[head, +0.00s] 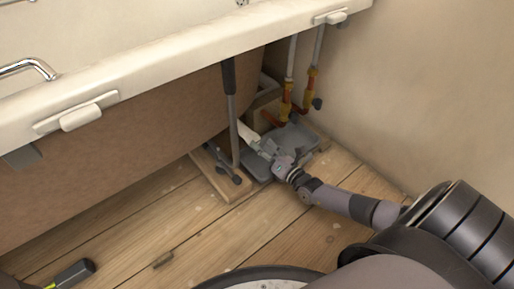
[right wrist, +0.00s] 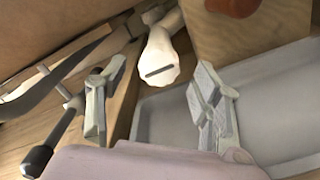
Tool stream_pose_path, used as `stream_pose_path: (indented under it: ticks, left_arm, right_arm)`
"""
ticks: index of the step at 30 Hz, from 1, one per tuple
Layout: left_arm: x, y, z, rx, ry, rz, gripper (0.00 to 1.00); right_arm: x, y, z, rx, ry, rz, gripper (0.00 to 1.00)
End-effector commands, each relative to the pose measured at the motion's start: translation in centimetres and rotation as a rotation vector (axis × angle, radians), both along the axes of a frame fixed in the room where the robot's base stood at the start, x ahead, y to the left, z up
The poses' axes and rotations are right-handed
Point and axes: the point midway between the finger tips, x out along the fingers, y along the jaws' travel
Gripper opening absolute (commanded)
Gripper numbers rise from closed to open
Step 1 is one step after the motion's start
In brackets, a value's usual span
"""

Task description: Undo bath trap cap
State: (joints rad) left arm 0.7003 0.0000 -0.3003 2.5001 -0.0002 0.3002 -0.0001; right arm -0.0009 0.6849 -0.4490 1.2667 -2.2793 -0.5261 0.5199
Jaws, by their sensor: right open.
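The bath trap shows as a white fitting (head: 248,133) under the bath in the head view, partly hidden by my right gripper (head: 262,147). In the right wrist view its rounded white end, the cap (right wrist: 158,66), faces me with a dark slot across it. My right gripper (right wrist: 153,88) is open, with one finger left of the cap and one right of it. The cap shows beyond the fingers, and no contact can be made out. My left gripper is not in view.
A grey tray (head: 299,140) lies under the gripper, beside a wooden board (head: 213,174). A dark upright leg (head: 233,120) stands close on the left. Copper-and-brass pipe valves (head: 309,92) rise behind on the right. A dark-handled tool (head: 73,273) lies at the lower left.

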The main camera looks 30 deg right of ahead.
Motion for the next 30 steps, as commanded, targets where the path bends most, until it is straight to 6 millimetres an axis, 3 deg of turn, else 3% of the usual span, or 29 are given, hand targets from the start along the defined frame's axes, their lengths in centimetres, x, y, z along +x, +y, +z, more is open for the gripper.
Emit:
stream_pose_path:
  ticks: [1,7,18,30]
  left_arm:
    - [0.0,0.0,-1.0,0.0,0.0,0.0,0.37]
    - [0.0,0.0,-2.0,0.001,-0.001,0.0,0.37]
    - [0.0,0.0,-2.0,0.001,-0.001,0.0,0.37]
    - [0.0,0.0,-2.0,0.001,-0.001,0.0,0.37]
  right_arm:
    - [0.9,0.1,-0.5,0.001,-0.002,-0.001,0.6]
    - [3.1,0.3,-0.3,0.001,0.001,0.0,0.6]
    - [3.6,0.3,-0.1,0.001,0.005,0.0,0.6]
    - [3.6,0.3,-0.1,0.001,0.005,0.0,0.33]
